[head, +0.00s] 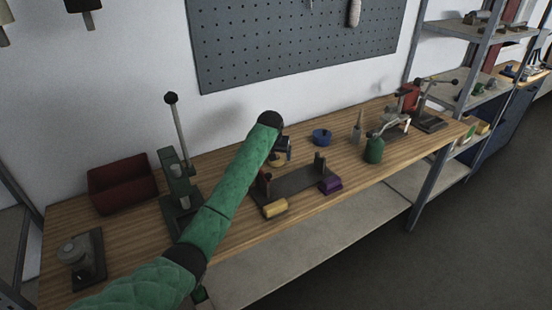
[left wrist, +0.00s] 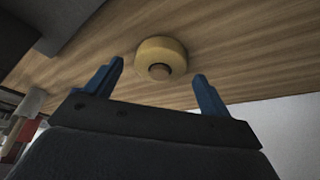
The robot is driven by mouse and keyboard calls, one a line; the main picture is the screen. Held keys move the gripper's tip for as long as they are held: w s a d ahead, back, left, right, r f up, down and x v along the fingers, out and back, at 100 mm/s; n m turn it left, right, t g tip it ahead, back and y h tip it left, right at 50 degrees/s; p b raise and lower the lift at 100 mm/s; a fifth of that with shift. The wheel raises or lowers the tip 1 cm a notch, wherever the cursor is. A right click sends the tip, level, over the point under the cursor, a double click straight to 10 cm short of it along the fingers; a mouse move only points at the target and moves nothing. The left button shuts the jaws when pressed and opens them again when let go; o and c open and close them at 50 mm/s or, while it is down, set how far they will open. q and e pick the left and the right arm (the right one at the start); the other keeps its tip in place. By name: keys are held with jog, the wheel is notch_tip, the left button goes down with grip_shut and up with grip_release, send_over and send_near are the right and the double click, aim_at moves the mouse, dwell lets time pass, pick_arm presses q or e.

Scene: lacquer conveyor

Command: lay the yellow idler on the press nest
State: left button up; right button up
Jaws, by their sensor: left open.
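The yellow idler (left wrist: 161,58) is a thick round disc with a dark centre, lying on the wooden bench in the left wrist view. In the head view it shows only partly, as a small yellow patch (head: 276,161) beside my gripper. My left gripper (head: 286,152) is above the bench at the idler; its blue fingers (left wrist: 158,85) are open, one on each side of the idler in the wrist picture, with nothing held. The green lever press (head: 176,177) stands to the left, with a dark base (head: 180,219); my arm hides part of it, and the nest is not clear.
A dark fixture plate (head: 296,183) with uprights lies in front of the idler, with a yellow block (head: 275,208) and a purple block (head: 330,185) by it. A red bin (head: 122,183) is left.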

pick_arm(q)
jog(key=b+v, duration=0.2)
jog(key=v, duration=0.8)
pick_arm(e)
notch_tip(320, 180, up, 8)
jog(key=w+a, duration=0.1)
jog(key=shift+w+a+f, duration=0.2)
jog(key=shift+a+f, duration=0.05)
jog(key=shift+a, duration=0.1)
pick_arm(q)
jog(key=shift+r, duration=0.25)
pick_arm(e)
jog(key=shift+f, duration=0.1)
